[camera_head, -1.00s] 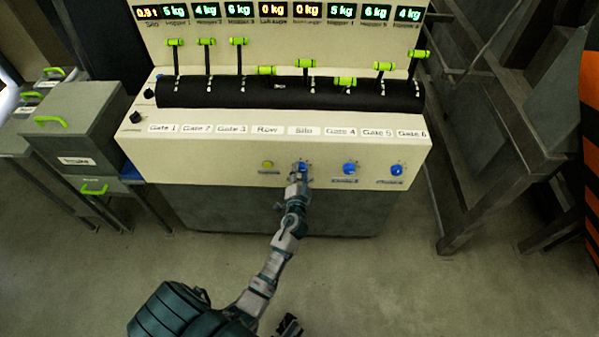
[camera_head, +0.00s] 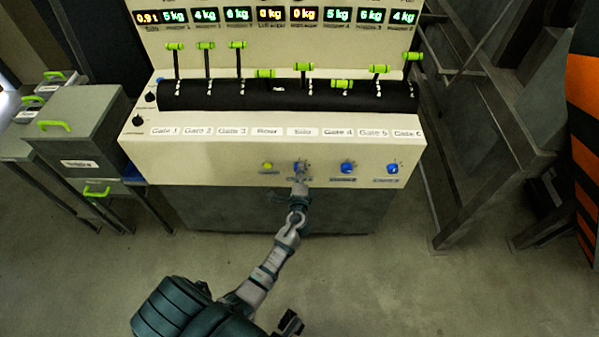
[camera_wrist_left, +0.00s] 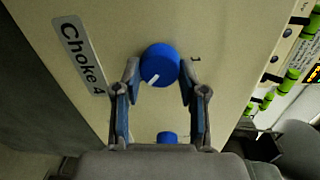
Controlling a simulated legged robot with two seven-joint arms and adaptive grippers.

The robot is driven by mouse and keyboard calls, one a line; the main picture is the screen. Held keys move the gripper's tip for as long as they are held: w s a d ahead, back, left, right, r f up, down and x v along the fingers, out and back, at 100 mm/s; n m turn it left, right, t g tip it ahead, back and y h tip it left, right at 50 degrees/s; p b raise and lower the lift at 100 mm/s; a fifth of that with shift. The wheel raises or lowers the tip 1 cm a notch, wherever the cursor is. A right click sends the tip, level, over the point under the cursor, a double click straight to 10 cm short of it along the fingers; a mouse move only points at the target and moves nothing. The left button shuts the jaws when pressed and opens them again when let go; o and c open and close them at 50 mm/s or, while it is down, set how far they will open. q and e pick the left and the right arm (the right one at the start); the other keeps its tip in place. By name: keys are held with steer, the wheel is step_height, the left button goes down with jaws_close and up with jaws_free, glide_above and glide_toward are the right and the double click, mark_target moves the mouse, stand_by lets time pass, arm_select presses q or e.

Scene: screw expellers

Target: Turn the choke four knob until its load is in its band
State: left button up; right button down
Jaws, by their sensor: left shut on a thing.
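The choke four knob (camera_wrist_left: 160,64) is a blue round knob with a white mark that points to the lower left in the left wrist view. Its label, "Choke 4" (camera_wrist_left: 83,55), is beside it on the cream panel. My left gripper (camera_wrist_left: 159,72) is shut on the knob, one finger at each side. In the head view the left gripper (camera_head: 300,180) reaches the leftmost blue knob (camera_head: 300,167) on the panel front, partly covering it. A dark part (camera_head: 290,322), possibly my right gripper, shows at the bottom edge; its fingers are unclear. No load band is legible.
Two more blue knobs (camera_head: 347,168) (camera_head: 392,168) are to the right, a yellow-green button (camera_head: 267,167) to the left. Green-handled levers (camera_head: 205,46) and lit kg displays (camera_head: 206,15) are above. Grey bins (camera_head: 75,120) stand left, a dark frame (camera_head: 470,180) right. The floor in front is clear.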

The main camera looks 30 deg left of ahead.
arm_select(q)
steer(key=shift+f+m, duration=0.2)
steer(key=shift+m, duration=0.2)
arm_select(e)
steer(key=shift+f, duration=0.5)
arm_select(q)
steer(key=o, duration=1)
steer(key=shift+o, duration=0.7)
steer(key=shift+a, duration=0.1)
arm_select(e)
steer(key=shift+a, duration=0.1)
steer(key=shift+w, duration=0.1)
arm_select(q)
steer(key=v, duration=1.2)
steer(key=shift+w, duration=0.1)
